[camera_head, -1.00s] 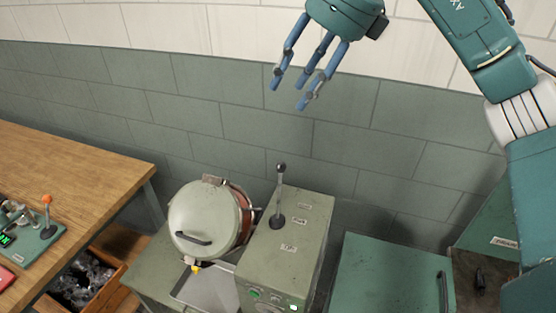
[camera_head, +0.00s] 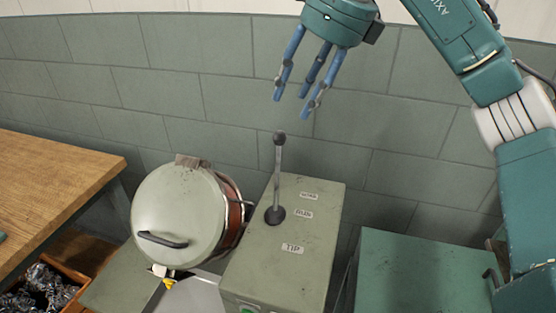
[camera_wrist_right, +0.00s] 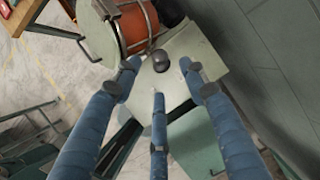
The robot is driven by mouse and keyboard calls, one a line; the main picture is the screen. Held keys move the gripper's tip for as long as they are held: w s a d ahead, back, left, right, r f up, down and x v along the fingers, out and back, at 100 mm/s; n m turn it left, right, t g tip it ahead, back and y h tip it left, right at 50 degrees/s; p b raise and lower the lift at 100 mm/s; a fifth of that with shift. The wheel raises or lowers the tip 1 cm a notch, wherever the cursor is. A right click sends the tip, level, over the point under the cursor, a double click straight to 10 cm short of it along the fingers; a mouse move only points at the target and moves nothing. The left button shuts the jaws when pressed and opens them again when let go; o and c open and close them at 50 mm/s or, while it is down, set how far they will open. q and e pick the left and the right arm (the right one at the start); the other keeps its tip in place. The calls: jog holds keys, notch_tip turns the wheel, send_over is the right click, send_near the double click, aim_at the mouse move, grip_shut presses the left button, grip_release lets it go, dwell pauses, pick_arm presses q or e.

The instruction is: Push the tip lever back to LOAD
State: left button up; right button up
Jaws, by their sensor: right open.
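The tip lever (camera_head: 279,173) is a grey rod with a dark ball knob, standing nearly upright on top of a grey-green cabinet (camera_head: 263,268). Its round base is beside the middle of three labels; the nearest reads TIP (camera_head: 293,248), and the farther ones are small and hard to read. My right gripper (camera_head: 294,104) is open and empty, its blue fingers pointing down above and slightly right of the knob, apart from it. In the right wrist view the dark knob (camera_wrist_right: 160,62) shows between the spread fingers. My left gripper is not in view.
A pale round drum (camera_head: 178,215) with a handle on its lid stands left of the lever. A green cabinet (camera_head: 425,270) is at right. A wooden table (camera_head: 55,180) is at left, with a bin of metal scrap (camera_head: 38,285) below it. A block wall is behind.

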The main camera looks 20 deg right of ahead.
aim_at(282, 132)
jog(key=p+x, duration=0.1)
jog(key=x, duration=1)
jog(key=shift+s+f, duration=0.15)
jog(key=shift+f, duration=0.15)
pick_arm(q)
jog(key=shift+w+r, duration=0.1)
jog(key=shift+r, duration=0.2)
pick_arm(e)
grip_shut()
pick_arm(q)
jog(key=shift+p, duration=0.3)
pick_arm(e)
jog(key=shift+r, duration=0.15)
